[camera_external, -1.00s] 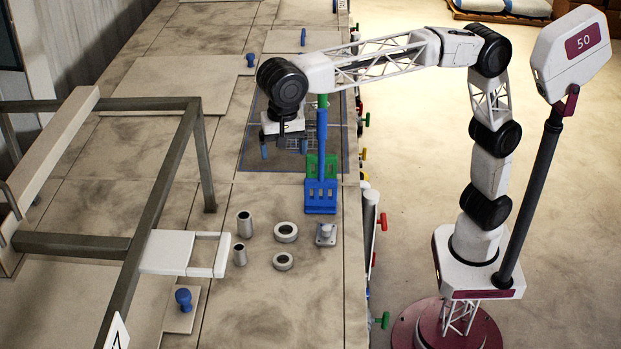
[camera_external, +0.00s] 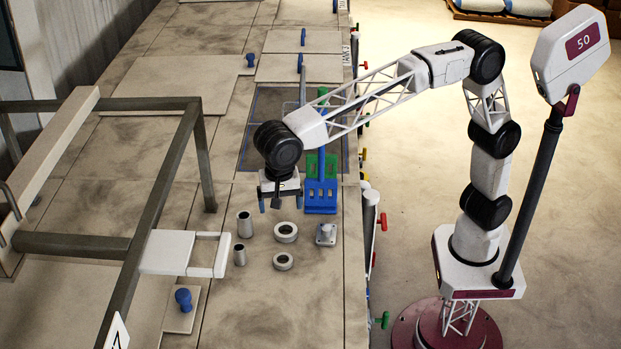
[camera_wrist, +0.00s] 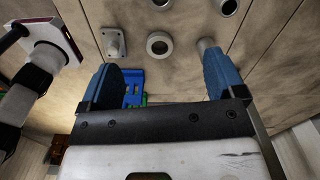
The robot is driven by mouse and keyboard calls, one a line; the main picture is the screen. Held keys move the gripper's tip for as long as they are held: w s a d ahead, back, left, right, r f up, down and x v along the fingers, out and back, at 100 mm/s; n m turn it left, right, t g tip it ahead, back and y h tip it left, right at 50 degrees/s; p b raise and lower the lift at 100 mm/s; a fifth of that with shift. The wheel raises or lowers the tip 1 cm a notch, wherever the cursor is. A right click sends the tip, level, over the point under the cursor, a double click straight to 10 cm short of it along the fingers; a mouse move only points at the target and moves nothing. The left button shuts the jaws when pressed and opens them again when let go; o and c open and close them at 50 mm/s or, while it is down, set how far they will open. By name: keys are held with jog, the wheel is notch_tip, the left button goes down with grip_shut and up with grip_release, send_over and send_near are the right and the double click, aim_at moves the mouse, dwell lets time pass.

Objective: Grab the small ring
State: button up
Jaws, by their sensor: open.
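The small ring (camera_external: 283,261) is a short grey ring lying flat on the stone-like top. In the wrist view, the small ring (camera_wrist: 161,3) is cut by the top edge. A larger grey ring (camera_external: 286,232) lies just behind it, and the larger ring also shows in the wrist view (camera_wrist: 148,45). My gripper (camera_external: 280,203) is open and empty, pointing down above the surface, behind both rings. Its blue fingers are spread wide in the wrist view (camera_wrist: 160,75).
Two upright grey tubes, one taller (camera_external: 245,225) and one shorter (camera_external: 239,255), stand left of the rings. A square flanged piece (camera_external: 326,235) lies to the right. A blue holder (camera_external: 321,201) with a green one (camera_external: 313,166) behind it stands right of my gripper.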

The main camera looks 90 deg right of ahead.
send_near(283, 262)
jog(key=shift+s+a+r, duration=0.1)
jog(key=shift+a+r, duration=0.05)
jog(key=shift+f, duration=1.25)
jog(key=shift+f, duration=2.6)
jog(key=c, duration=1)
jog(key=shift+r, duration=0.1)
